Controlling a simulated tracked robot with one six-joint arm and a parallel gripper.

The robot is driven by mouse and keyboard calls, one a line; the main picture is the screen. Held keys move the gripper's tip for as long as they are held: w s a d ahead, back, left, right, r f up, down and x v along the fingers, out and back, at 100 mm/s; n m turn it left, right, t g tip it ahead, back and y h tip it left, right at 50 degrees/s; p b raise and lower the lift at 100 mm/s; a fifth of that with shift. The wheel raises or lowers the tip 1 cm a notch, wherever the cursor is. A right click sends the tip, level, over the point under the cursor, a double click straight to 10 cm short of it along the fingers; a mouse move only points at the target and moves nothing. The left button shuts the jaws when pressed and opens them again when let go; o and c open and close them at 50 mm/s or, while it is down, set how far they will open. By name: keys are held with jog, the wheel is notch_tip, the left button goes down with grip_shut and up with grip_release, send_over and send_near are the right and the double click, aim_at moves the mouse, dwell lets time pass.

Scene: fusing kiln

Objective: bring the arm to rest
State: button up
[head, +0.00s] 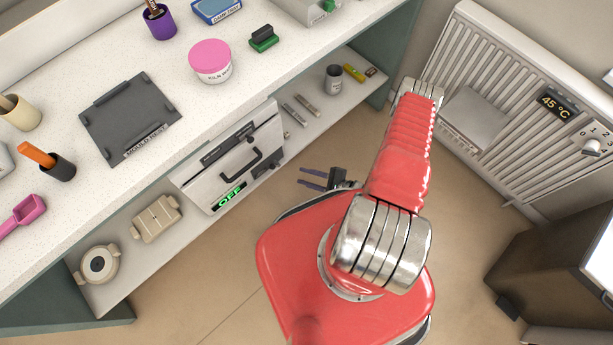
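My red arm (398,160) reaches up from my red base and bends over at its silver upper joint, with part of its far side hidden. My gripper (301,177) shows low beside my base, pointing left toward the kiln. Its two dark bluish fingers are apart with floor visible between them, and it holds nothing. The kiln (208,180) sits on the shelf under the worktop, its door shut and a green "OFF" lit on its front. A clear strip of floor lies between the fingertips and the kiln.
The speckled worktop (110,200) carries a dark board (130,118), a pink-lidded jar (210,62) and several cups. The lower shelf holds a grey cup (333,78) and beige pieces (157,218). A radiator (520,120) with a "45 °C" display (556,104) stands right. A dark cabinet (550,255) is at lower right.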

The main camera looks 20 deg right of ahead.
dwell(0.5)
jog(key=s+a+r+n+g+y, duration=0.1)
jog(key=s+a+r+g+y, duration=0.35)
jog(key=s+r, duration=0.25)
jog(key=d+r+n+g+h, duration=0.25)
jog(key=r+n, duration=0.25)
jog(key=r, duration=0.7)
jog(key=d+r+n+g+h, duration=0.2)
jog(key=r+n+g+h, duration=0.2)
jog(key=r, duration=0.7)
jog(key=d+r+n+g+h, duration=0.25)
jog(key=r+n, duration=0.25)
jog(key=r, duration=0.7)
jog(key=a+r+n+t+h, duration=0.2)
jog(key=a+r+n+t, duration=0.1)
jog(key=r, duration=0.8)
jog(key=s+a+r+n+t+h, duration=0.1)
jog(key=a+r+n+t+h, duration=0.1)
jog(key=r, duration=1)
jog(key=a+n+t, duration=0.1)
jog(key=a+t, duration=0.1)
jog(key=t, duration=0.1)
jog(key=shift+s+a+r+h, duration=0.15)
jog(key=shift+h, duration=0.2)
